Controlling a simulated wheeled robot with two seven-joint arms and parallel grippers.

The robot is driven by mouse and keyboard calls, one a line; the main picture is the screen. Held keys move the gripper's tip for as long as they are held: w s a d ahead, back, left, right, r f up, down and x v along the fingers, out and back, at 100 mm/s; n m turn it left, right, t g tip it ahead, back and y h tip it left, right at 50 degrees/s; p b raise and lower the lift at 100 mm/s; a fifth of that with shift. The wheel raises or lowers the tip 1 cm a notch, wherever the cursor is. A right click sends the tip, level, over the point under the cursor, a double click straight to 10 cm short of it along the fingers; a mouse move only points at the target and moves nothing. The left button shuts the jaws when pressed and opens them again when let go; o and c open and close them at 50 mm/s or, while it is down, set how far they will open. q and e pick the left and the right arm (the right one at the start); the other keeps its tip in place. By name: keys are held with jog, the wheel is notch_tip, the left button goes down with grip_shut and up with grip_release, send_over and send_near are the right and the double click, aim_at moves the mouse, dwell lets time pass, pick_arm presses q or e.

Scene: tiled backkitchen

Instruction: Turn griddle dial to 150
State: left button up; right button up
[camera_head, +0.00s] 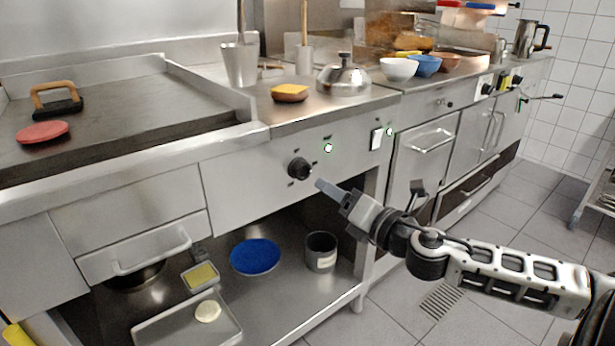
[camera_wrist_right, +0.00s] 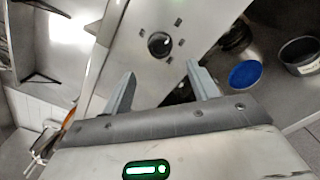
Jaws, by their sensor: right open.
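The black griddle dial (camera_head: 299,168) sits on the steel front panel below the griddle (camera_head: 120,108), with small dark marks around it that are too small to read. In the right wrist view the dial (camera_wrist_right: 159,45) lies ahead of and between my fingers. My right gripper (camera_head: 326,188) is just right of and below the dial in the head view, apart from it. Its two fingers stand open and empty in the wrist view (camera_wrist_right: 160,85). My left gripper is not in view.
The shelf below holds a blue plate (camera_head: 255,257), a steel pot (camera_head: 321,251) and a tray (camera_head: 186,326).

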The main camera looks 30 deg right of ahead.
aim_at(304, 172)
jog(key=shift+w+a, duration=0.2)
jog(key=shift+w, duration=2.15)
jog(key=shift+w+a, duration=0.15)
jog(key=shift+w, duration=2.15)
jog(key=c, duration=1)
